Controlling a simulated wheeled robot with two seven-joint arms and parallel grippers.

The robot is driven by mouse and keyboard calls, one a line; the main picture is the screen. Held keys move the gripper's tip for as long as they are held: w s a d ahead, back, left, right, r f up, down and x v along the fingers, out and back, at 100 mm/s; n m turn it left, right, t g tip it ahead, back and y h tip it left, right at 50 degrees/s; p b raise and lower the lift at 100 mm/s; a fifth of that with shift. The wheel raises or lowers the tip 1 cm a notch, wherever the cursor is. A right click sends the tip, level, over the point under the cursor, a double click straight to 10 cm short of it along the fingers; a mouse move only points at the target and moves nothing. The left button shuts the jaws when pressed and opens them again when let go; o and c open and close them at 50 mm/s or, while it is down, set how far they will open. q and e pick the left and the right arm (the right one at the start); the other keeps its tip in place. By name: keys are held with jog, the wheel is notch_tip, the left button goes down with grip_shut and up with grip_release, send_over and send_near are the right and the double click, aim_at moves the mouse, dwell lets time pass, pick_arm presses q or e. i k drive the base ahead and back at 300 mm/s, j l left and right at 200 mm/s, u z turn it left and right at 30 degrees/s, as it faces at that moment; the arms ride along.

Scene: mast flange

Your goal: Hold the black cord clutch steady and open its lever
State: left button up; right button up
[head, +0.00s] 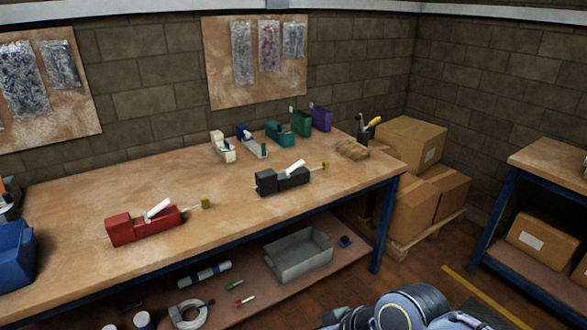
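The black cord clutch (270,184) sits on the wooden workbench (225,210), right of the middle. Its white lever (294,168) lies slanted along the top, its right end higher. Whether the lever is open or closed I cannot tell at this size. A short cord with a yellow end (326,165) sticks out on the right. A similar red clutch (140,228) with a white lever stands farther left on the bench. Neither gripper is in view; nothing touches the black clutch.
Tape dispensers (223,148) and green (301,123) and purple (321,119) holders stand at the bench's back. A blue bin (15,252) is at the left. A grey tray (298,257) is on the lower shelf. Cardboard boxes (412,210) stand right of the bench. The bench around the black clutch is clear.

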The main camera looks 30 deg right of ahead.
aim_at(299, 163)
jog(key=i+l, duration=0.3)
jog(key=l, duration=0.15)
jog(key=i+l, duration=0.25)
jog(key=l, duration=0.25)
jog(key=i+l, duration=0.3)
jog(key=l, duration=0.15)
jog(key=i+l, duration=0.3)
jog(key=l, duration=0.2)
jog(key=i+l, duration=0.3)
jog(key=l, duration=0.15)
jog(key=i+l, duration=0.25)
jog(key=l, duration=0.25)
jog(key=z, duration=0.05)
